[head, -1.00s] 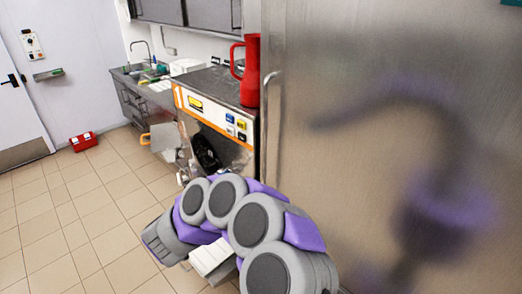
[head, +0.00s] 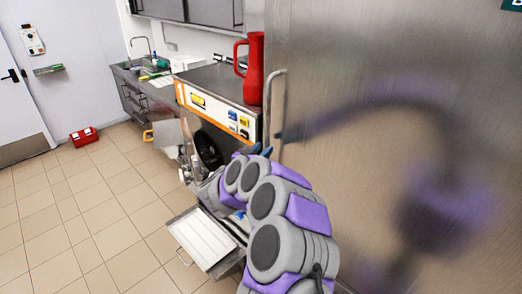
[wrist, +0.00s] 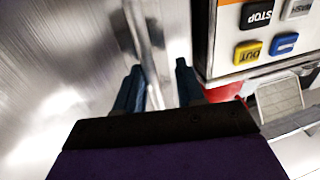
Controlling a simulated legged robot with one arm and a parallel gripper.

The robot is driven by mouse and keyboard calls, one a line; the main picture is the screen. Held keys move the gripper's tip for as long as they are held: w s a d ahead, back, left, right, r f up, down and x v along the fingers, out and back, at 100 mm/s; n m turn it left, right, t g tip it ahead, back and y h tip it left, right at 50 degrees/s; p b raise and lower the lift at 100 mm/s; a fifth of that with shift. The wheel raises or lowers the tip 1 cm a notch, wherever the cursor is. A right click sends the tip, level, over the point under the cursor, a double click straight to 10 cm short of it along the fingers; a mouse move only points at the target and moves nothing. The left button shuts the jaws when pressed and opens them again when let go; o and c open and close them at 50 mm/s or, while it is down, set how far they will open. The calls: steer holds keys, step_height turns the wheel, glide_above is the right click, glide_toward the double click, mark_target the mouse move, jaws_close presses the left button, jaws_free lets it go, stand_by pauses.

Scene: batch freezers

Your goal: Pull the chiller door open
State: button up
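The chiller door (head: 400,60) is a large brushed steel panel filling the right of the head view, with a blurred reflection of my arm on it. It looks shut. Its vertical bar handle (head: 269,105) runs along its left edge. My gripper (head: 260,151) is at the lower part of the handle, with dark blue fingertips pointing up. In the wrist view my gripper (wrist: 158,82) is open, and the handle bar (wrist: 146,45) passes between its two fingers, nearer the left one. I cannot tell whether a finger touches the bar.
A batch freezer (head: 215,105) with coloured buttons stands left of the door, a red jug (head: 254,75) on top. A pale tray (head: 202,238) sticks out low in front. A red box (head: 84,137) lies by the far wall.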

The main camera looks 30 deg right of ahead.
steer(key=d, duration=0.3)
steer(key=shift+f, duration=0.15)
steer(key=shift+c, duration=1)
steer(key=shift+w+a, duration=0.2)
steer(key=shift+a, duration=0.1)
steer(key=c, duration=0.3)
steer(key=shift+s+a, duration=0.1)
steer(key=shift+a, duration=0.05)
jaws_close()
